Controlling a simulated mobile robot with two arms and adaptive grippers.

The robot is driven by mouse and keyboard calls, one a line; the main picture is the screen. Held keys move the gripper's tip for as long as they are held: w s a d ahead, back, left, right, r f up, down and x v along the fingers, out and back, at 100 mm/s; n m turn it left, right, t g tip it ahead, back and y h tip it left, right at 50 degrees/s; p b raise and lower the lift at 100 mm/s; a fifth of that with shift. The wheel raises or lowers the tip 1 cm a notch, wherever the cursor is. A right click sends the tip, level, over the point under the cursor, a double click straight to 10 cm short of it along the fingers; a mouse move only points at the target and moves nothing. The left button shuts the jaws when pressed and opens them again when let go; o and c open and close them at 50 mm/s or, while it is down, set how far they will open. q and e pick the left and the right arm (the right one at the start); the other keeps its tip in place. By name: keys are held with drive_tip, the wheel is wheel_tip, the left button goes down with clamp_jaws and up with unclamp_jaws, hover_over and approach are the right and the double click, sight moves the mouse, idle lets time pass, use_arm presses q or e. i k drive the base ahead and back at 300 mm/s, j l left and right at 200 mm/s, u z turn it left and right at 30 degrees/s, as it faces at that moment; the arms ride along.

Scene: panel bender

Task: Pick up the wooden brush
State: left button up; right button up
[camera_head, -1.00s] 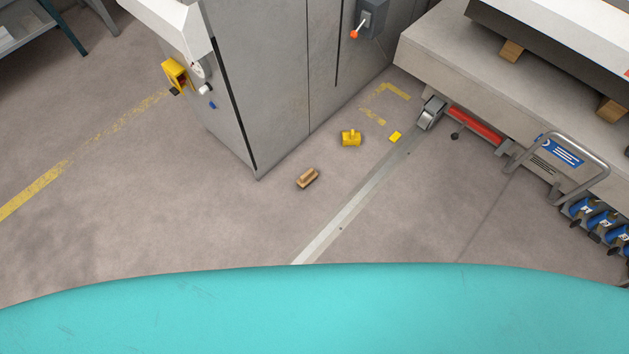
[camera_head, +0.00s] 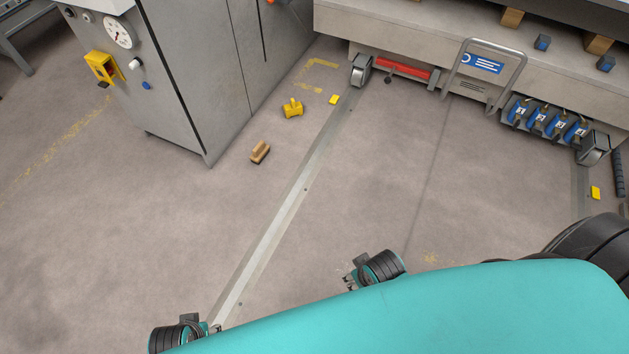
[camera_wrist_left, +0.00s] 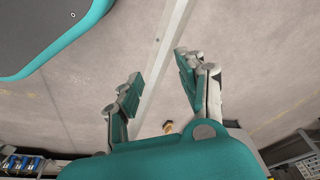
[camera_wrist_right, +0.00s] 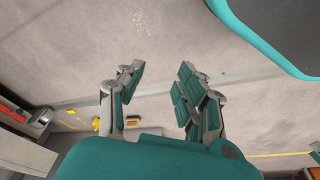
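The wooden brush (camera_head: 260,152) lies on the concrete floor in the head view, near the bottom corner of the grey cabinet. It also shows small in the left wrist view (camera_wrist_left: 168,127), beyond the gripper base, and in the right wrist view (camera_wrist_right: 132,121), partly hidden by the gripper. My left gripper (camera_wrist_left: 158,72) is open, with nothing between its fingers. My right gripper (camera_wrist_right: 160,76) is open and empty too. Both are well apart from the brush. In the head view only small parts of them show past my teal body.
The grey cabinet (camera_head: 190,85) stands just beyond the brush. A yellow object (camera_head: 292,108) and a small yellow block (camera_head: 334,99) lie behind it. A machine base (camera_head: 400,40) with a cart handle (camera_head: 487,60) is at the back. The floor between me and the brush is clear.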

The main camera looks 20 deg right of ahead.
sight(261, 151)
drive_tip(key=i+u, duration=0.1)
drive_tip(key=i, duration=0.75)
drive_tip(key=i+l+u, duration=0.15)
drive_tip(key=i, duration=0.7)
